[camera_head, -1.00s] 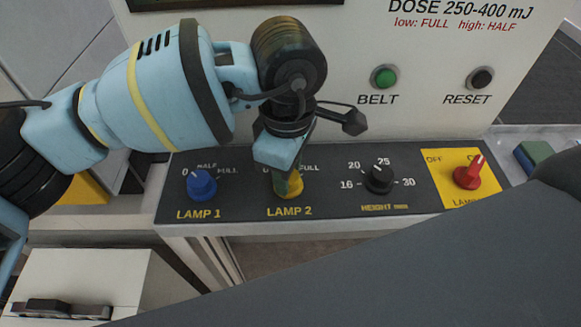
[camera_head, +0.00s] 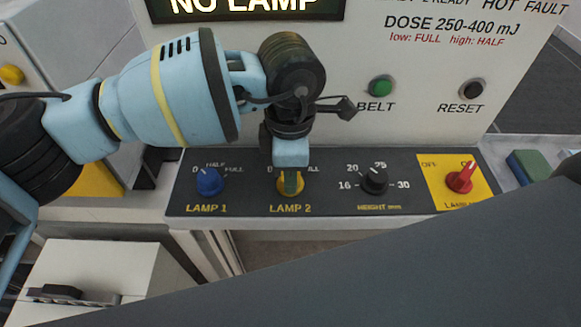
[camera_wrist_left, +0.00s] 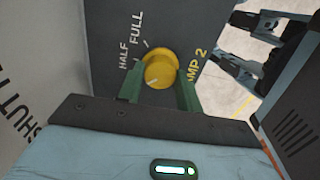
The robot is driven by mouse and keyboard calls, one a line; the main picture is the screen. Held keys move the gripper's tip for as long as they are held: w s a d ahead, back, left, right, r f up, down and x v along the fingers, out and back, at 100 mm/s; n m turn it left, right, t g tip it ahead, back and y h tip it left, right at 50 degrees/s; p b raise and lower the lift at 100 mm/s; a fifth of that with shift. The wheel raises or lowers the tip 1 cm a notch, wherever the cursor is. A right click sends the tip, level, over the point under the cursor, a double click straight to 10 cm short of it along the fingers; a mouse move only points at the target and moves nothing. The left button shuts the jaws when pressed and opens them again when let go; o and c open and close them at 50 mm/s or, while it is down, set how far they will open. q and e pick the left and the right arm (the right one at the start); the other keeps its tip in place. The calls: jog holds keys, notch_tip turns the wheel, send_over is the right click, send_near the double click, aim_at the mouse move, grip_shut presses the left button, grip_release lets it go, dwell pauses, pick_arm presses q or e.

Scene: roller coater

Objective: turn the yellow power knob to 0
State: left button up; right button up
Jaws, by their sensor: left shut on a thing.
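The yellow power knob (camera_head: 299,186) sits on the dark control strip above the label LAMP 2. My left gripper (camera_head: 290,184) points down at it, and its green fingers cover much of the knob and part of the scale there. In the left wrist view the yellow knob (camera_wrist_left: 159,72) lies between the two green fingers (camera_wrist_left: 160,88), which are shut on it. HALF and FULL show beside the knob in that view; the 0 mark is hidden. A pale mark shows on the knob's face, but I cannot tell its exact setting. My right gripper is not in view.
The blue LAMP 1 knob (camera_head: 209,182) is to the left. The black HEIGHT knob (camera_head: 375,181) and a red knob (camera_head: 460,180) on a yellow plate are to the right. A green BELT button (camera_head: 381,86) and black RESET button (camera_head: 474,89) are above. A display (camera_head: 245,8) reads NO LAMP.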

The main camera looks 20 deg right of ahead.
pick_arm(q)
jog(key=o, duration=1)
jog(key=shift+r+b, duration=0.35)
jog(key=shift+r, duration=3.6)
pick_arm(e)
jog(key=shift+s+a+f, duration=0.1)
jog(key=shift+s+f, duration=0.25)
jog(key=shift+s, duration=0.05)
